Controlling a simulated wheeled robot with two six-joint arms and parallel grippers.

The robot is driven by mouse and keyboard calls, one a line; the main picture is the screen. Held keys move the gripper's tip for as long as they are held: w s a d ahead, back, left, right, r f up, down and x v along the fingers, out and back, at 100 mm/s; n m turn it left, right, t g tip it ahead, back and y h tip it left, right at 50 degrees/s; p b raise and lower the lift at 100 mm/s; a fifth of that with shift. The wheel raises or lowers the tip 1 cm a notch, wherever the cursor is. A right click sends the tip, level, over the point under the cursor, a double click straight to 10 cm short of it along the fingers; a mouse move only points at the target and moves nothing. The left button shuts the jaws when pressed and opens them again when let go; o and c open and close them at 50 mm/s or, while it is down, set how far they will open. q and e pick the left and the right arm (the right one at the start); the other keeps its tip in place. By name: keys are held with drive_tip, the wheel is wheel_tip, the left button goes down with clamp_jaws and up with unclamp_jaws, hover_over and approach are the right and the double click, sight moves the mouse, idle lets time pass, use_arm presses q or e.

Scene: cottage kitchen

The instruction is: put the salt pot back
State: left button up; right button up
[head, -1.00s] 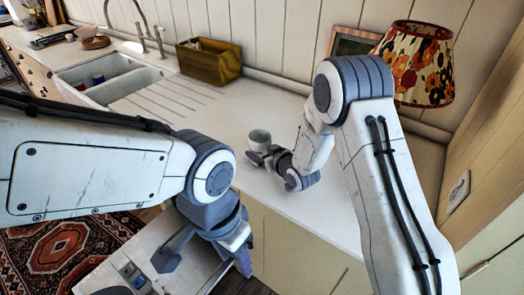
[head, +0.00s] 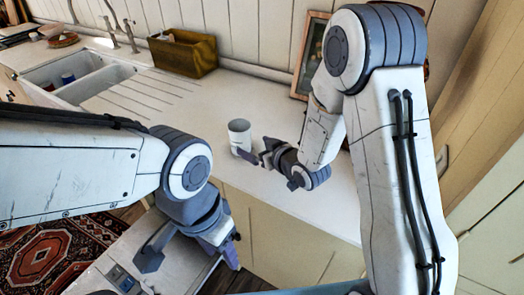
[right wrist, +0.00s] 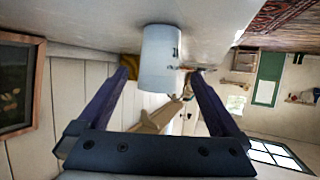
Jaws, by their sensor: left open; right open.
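The salt pot, a white cylinder (head: 239,134), stands upright on the pale counter near its front edge. In the right wrist view the pot (right wrist: 160,60) shows small dark marks on its side, too small to read. My right gripper (head: 248,152) is open beside the pot, low over the counter. In the wrist view the pot appears between the two spread fingertips, with gaps on both sides; I cannot tell how deep it is between them. My left gripper (head: 230,256) is open and empty, low in front of the counter and partly hidden by its own wrist.
A wooden box (head: 183,54) stands at the back of the counter. The double sink (head: 85,78) is to the left, with a ribbed drainer beside it. A picture frame (head: 308,58) leans at the wall behind my right arm. The counter between box and pot is clear.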

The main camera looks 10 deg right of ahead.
drive_tip(key=shift+v, duration=1.55)
drive_tip(key=s+r+g+h, duration=0.1)
drive_tip(key=s+g, duration=0.3)
drive_tip(key=s, duration=0.6)
drive_tip(key=s+r+g+h, duration=0.2)
drive_tip(key=s+g, duration=0.1)
drive_tip(key=s, duration=0.7)
drive_tip(key=s+r+n+g+h, duration=0.1)
drive_tip(key=s+g, duration=0.3)
drive_tip(key=s, duration=0.6)
drive_tip(key=shift+a+r+g+h, duration=0.3)
drive_tip(key=shift+a+r+h, duration=0.1)
drive_tip(key=shift+h, duration=0.4)
